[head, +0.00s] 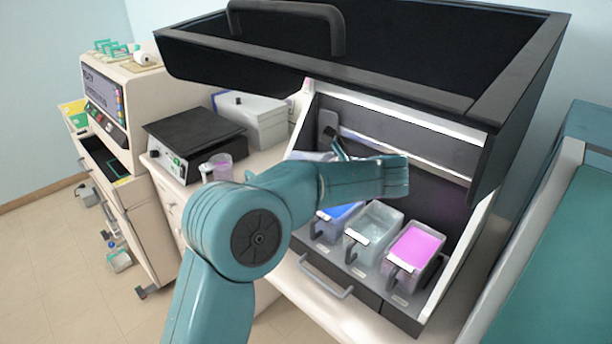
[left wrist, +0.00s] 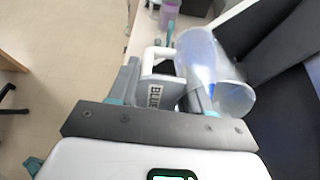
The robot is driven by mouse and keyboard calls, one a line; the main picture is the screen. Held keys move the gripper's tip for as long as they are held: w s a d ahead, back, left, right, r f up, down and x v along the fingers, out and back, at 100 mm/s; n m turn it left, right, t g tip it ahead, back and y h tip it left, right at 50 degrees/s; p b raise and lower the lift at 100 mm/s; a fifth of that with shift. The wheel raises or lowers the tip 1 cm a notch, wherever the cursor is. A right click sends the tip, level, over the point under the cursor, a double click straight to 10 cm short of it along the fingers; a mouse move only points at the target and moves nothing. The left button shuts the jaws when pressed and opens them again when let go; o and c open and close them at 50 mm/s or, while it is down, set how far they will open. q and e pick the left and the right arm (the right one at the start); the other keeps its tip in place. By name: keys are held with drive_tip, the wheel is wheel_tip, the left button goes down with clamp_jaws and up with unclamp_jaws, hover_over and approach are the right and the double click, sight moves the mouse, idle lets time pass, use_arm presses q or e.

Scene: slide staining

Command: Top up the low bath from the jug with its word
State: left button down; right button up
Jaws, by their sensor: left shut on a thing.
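My left gripper (left wrist: 165,78) is shut on the white handle of a clear jug (left wrist: 203,62); a label on it reads "BLUE". A faint blue tint shows at the jug's wide end; I cannot tell how much it holds. In the head view the jug (head: 308,155) is mostly behind my forearm, above the baths. Three handled baths stand in a row in the hooded station: a blue bath (head: 338,216), partly hidden by my arm, a clear bath (head: 372,230) and a pink bath (head: 414,247). The blue level is hard to judge. My right gripper is out of view.
The dark hood (head: 400,75) overhangs the baths. A jug with pink contents (head: 217,167) stands on the bench at left, near a black-topped instrument (head: 193,140) and a grey box (head: 250,118). A drawer handle (head: 325,278) sticks out in front.

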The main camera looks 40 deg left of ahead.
use_arm(q)
drive_tip(key=shift+f, duration=0.15)
drive_tip(key=shift+d+f+y+b, duration=0.15)
drive_tip(key=shift+f+y+b, duration=0.15)
drive_tip(key=shift+y+b, duration=0.35)
drive_tip(key=shift+r, duration=0.1)
idle(0.4)
drive_tip(key=shift+r+h+p, duration=0.35)
drive_tip(key=shift+r+p, duration=0.05)
drive_tip(key=shift+p, duration=0.6)
drive_tip(key=shift+r+p, duration=0.1)
drive_tip(key=shift+p, duration=0.4)
drive_tip(key=shift+h, duration=0.3)
